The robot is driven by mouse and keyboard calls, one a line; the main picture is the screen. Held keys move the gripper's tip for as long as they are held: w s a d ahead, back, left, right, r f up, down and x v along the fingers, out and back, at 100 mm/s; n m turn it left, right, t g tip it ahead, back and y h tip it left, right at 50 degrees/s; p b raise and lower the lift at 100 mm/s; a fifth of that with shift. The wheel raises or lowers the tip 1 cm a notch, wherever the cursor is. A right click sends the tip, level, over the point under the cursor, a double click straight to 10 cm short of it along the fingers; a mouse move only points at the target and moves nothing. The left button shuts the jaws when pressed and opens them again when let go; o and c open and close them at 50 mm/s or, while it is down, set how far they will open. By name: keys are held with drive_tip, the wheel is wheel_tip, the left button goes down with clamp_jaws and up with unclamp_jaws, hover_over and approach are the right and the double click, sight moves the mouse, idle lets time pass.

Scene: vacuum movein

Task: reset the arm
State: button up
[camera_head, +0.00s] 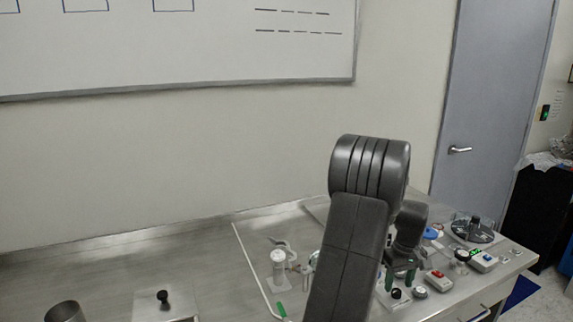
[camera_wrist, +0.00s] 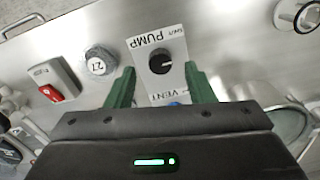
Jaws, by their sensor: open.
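My arm (camera_head: 357,220) is raised over the bench in the head view, bent at a dark grey joint, with its far end reaching down on the right. My gripper (camera_wrist: 158,78) shows in the wrist view with two green fingers spread apart and nothing between them. The fingers stand on either side of a white panel (camera_wrist: 140,47) marked PUMP and VENT, which has a black knob (camera_wrist: 160,63). I cannot tell the height of the fingertips above the panel. In the head view my arm hides part of the bench.
A switch box with a red rocker (camera_wrist: 53,82) and a round dial marked 27 (camera_wrist: 101,60) stand beside the panel. A glass dish (camera_wrist: 287,124) lies on the other side.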

sight(397, 291)
wheel_tip(397, 291, up, 10)
drive_tip(key=r, duration=0.1)
wheel_tip(397, 291, down, 14)
drive_tip(key=shift+f, duration=0.1)
drive_tip(key=shift+r+m+p, duration=0.25)
drive_tip(key=shift+m+p, duration=0.05)
drive_tip(key=shift+m, duration=0.9)
drive_tip(key=m+p, duration=0.1)
drive_tip(key=m, duration=0.5)
drive_tip(key=shift+r+p, duration=0.1)
drive_tip(key=shift+p, duration=0.2)
drive_tip(key=m+p, duration=0.1)
drive_tip(key=m, duration=0.4)
drive_tip(key=shift+p, duration=0.4)
drive_tip(key=m+p, duration=0.2)
drive_tip(key=m, duration=0.2)
drive_tip(key=shift+m, duration=0.3)
